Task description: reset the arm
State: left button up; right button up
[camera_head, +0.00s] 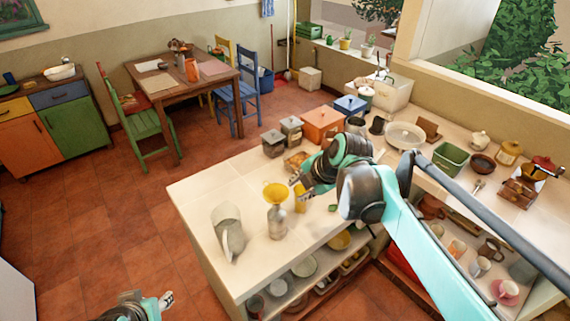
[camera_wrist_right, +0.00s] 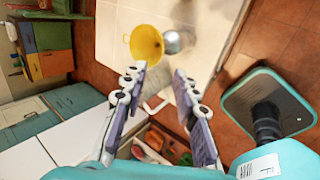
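A yellow, funnel-like shape (camera_wrist_right: 147,43) shows just beyond the fingertips in the wrist view. My left gripper (camera_head: 167,299) is low at the bottom left of the head view, over the floor; it is too small to tell its opening.
An orange box (camera_head: 322,123), canisters (camera_head: 273,143) and a white plate (camera_head: 405,135) stand farther back. Open shelves below hold bowls (camera_head: 304,266). The tiled floor (camera_head: 90,220) to the left is clear.

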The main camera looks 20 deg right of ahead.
jog(key=s+a+f+m+h+b, duration=0.1)
jog(key=s+a+f+m+b, duration=0.1)
jog(key=s+f+m+b, duration=0.3)
jog(key=s+a+f+m+h+b, duration=0.1)
jog(key=s+f+m+b, duration=0.3)
jog(key=s+f+m, duration=0.7)
jog(key=f+m, duration=0.1)
jog(key=m, duration=0.5)
jog(key=shift+a+f+t+b, duration=0.35)
jog(key=shift+f+t+b, duration=0.05)
